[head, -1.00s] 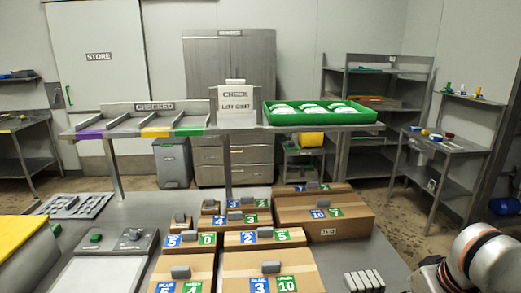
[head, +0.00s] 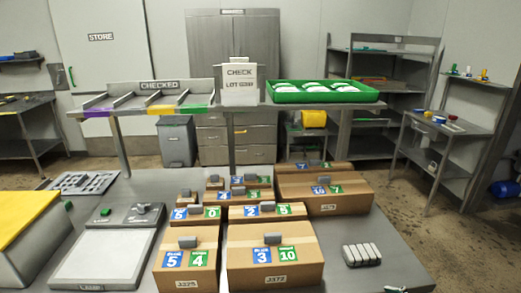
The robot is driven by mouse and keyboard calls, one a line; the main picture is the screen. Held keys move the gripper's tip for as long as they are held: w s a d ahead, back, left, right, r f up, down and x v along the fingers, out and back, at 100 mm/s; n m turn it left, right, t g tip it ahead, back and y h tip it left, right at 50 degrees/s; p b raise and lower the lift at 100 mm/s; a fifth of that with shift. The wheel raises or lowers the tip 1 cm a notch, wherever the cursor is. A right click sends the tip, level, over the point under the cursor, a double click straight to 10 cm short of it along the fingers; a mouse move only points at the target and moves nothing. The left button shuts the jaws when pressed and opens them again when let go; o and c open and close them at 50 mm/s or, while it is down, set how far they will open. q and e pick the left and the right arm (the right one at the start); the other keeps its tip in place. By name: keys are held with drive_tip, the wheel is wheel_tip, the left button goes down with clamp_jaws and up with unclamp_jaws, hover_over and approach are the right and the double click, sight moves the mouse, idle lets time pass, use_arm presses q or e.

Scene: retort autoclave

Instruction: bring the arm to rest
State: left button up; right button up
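Neither of my grippers shows in the head view now, and no arm is clearly in the picture. Whether either gripper is open or shut is hidden from me. In front of me is a grey table (head: 345,225) with several cardboard boxes on it. A front box (head: 275,268) bears a blue 3 and a green 10. Another front box (head: 187,267) beside it bears a blue 5 and a green 4. Each has a grey block on top.
A raised shelf (head: 240,107) behind the boxes carries a green tray (head: 322,92), a CHECK sign (head: 239,84) and coloured lanes. A light panel (head: 103,258) and a yellow-topped block (head: 25,230) are at left. Grey bars (head: 362,254) lie at right; the table around them is clear.

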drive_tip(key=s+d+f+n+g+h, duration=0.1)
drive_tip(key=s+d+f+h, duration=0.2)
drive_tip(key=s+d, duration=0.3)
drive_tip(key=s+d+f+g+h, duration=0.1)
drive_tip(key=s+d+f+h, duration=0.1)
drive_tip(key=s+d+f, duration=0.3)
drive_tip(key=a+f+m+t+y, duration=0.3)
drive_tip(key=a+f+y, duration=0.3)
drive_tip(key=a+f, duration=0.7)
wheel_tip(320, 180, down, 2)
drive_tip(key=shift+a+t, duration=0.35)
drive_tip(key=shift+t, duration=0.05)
